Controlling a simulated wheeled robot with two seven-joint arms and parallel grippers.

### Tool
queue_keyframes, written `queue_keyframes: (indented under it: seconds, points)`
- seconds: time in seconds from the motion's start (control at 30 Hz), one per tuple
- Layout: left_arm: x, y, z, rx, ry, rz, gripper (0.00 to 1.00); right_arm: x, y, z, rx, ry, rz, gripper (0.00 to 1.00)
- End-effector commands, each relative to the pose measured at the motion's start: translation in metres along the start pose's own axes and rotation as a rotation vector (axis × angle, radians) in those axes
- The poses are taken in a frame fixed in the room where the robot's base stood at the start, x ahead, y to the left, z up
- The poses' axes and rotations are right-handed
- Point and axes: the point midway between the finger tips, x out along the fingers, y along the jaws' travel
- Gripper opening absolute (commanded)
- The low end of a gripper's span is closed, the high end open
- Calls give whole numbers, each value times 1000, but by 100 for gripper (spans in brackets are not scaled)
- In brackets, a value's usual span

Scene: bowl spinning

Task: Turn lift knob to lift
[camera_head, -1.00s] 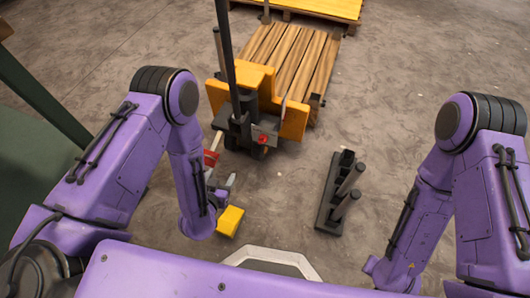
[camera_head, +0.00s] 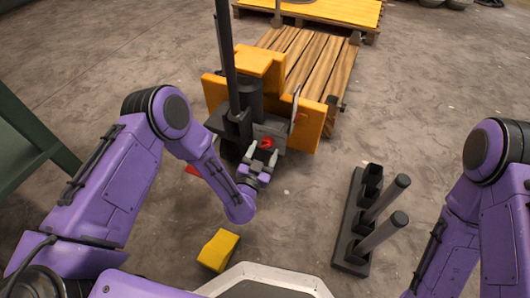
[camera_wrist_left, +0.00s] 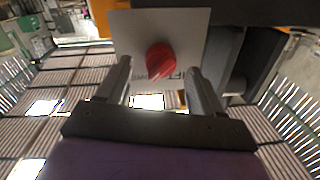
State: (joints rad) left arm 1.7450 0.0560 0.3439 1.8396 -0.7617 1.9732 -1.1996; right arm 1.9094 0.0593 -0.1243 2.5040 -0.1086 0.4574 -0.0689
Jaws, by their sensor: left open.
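The red lift knob (camera_head: 267,143) is on the front of the yellow and dark grey pallet lifter (camera_head: 262,110). In the left wrist view the knob (camera_wrist_left: 161,60) sits on a pale plate (camera_wrist_left: 190,25) with partly hidden lettering. My left gripper (camera_head: 261,160) is open just in front of the knob. In the wrist view its two fingers (camera_wrist_left: 157,85) stand apart, one on either side of the knob, with visible gaps. I cannot tell whether the tips reach past the knob. My right gripper is out of view.
A wooden pallet (camera_head: 303,62) lies behind the lifter. A dark rack with two upright posts (camera_head: 350,230) stands on the floor to the right. A yellow block (camera_head: 218,250) lies in front of the left arm. A green structure (camera_head: 25,140) is at the left edge.

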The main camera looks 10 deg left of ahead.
Motion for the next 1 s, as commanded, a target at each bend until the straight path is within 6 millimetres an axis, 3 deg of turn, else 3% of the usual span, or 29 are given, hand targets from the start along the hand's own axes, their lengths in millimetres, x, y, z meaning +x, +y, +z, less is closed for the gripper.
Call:
queue_keyframes:
  seconds: [0.17, 0.4, 0.43, 0.6, 1.0]
  points:
    - [18, 0, 1, -2, -1, -2, 66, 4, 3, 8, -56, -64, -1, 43]
    - [19, -1, 0, -1, -2, -1, 66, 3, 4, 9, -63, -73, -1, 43]
    - [19, -1, 0, -1, -2, -1, 63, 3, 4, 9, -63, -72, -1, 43]
    - [19, -1, 0, -1, -2, -1, 10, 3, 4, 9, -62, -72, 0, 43]
    - [18, -1, -1, -61, -6, 0, 10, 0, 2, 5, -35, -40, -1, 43]
